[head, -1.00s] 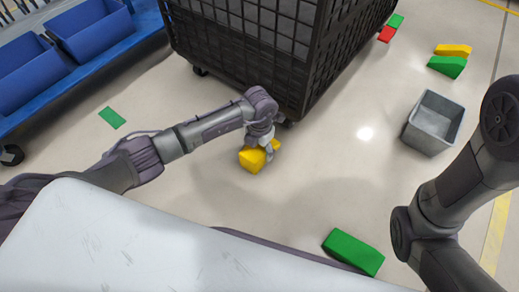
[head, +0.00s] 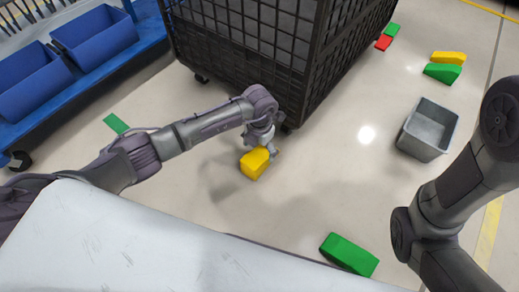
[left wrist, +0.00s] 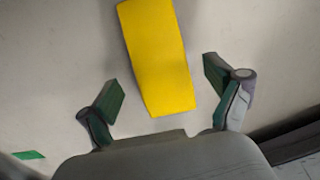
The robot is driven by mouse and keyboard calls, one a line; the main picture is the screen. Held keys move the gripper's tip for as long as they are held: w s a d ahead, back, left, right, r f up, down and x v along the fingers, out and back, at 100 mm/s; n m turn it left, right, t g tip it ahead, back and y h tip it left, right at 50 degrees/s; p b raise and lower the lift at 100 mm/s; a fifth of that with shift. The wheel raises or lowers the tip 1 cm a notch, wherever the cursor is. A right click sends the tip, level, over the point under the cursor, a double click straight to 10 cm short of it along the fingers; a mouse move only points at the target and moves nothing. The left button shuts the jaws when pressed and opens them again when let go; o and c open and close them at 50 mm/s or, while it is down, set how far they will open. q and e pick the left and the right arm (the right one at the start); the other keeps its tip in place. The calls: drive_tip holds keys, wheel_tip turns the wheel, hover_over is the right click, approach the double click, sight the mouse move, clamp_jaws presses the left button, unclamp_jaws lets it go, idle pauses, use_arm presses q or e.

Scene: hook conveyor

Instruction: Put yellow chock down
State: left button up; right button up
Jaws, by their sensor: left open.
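The yellow chock (head: 255,163) lies on the floor near the bottom corner of the black cage cart. It also shows in the left wrist view (left wrist: 157,62), reaching from the top edge down between and beyond my fingertips. My left gripper (head: 268,148) is right beside the chock, on its cart side. In the left wrist view the left gripper (left wrist: 162,85) is open, with clear gaps between both green-padded fingers and the chock. My right arm shows at the right edge of the head view, but its gripper is out of the picture.
The black cage cart (head: 245,45) stands just behind the chock. A green chock (head: 348,254) lies at the front, a grey bin (head: 428,130) at right. More green, yellow and red chocks lie beyond. A blue rack with blue bins (head: 97,38) is at left. Open floor surrounds the chock.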

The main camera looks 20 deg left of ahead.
sight(260, 154)
use_arm(q)
wheel_tip(260, 154, up, 8)
drive_tip(key=p, duration=0.4)
drive_tip(key=shift+f, duration=0.2)
